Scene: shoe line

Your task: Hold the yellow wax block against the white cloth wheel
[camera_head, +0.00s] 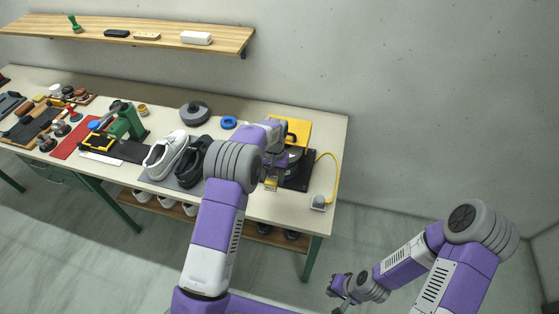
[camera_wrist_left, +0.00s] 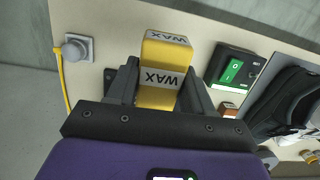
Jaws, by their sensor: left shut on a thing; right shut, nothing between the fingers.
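My left gripper (camera_wrist_left: 162,88) is shut on the yellow wax block (camera_wrist_left: 157,97), with one dark finger on each side of it in the left wrist view. The block has white WAX labels on two faces. In the head view, a small part of the block (camera_head: 270,184) shows below the left wrist, near the machine at the right end of the bench. I cannot make out the white cloth wheel in either view, so I cannot tell whether the block touches it. My right gripper (camera_head: 340,292) is shut and empty, low in front of the bench.
The machine's yellow housing (camera_head: 299,131) stands behind my left wrist. A green switch (camera_wrist_left: 233,71) is beside the block in the wrist view. A grey socket (camera_head: 318,202) with a yellow cable sits at the bench's right edge. A white shoe (camera_head: 166,154) and a black shoe stand left.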

